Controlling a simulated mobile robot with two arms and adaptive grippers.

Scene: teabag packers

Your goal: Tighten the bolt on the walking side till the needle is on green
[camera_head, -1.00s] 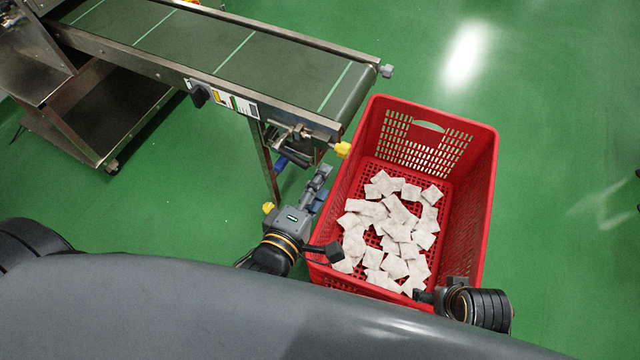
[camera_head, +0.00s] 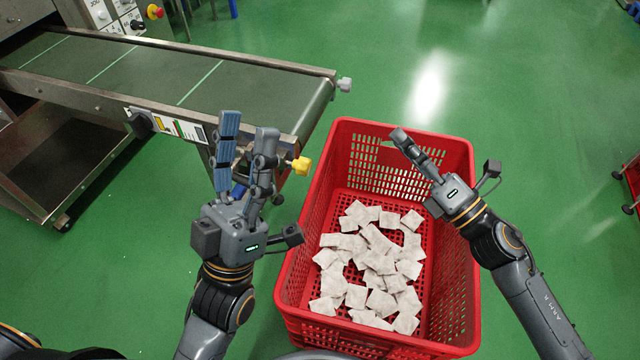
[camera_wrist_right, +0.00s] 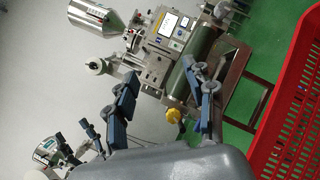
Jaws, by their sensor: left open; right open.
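A yellow knob (camera_head: 301,165) sits at the near end of the conveyor (camera_head: 188,82), by its end roller. A yellow knob also shows in the right wrist view (camera_wrist_right: 174,115), between the fingers in the picture. A grey knob (camera_head: 344,84) is at the far corner of the conveyor end. A label strip with coloured marks (camera_head: 178,128) is on the side rail; no needle can be made out. My left gripper (camera_head: 248,135) is open and empty, just left of the yellow knob and partly covering the rail. My right gripper (camera_head: 400,138) is open above the crate; its fingers show apart (camera_wrist_right: 163,77).
A red crate (camera_head: 458,148) with several white teabags (camera_head: 375,260) stands below the conveyor end, between my arms. A machine panel with a red button (camera_head: 154,12) is at the top left. A red cart (camera_head: 630,185) is at the right edge.

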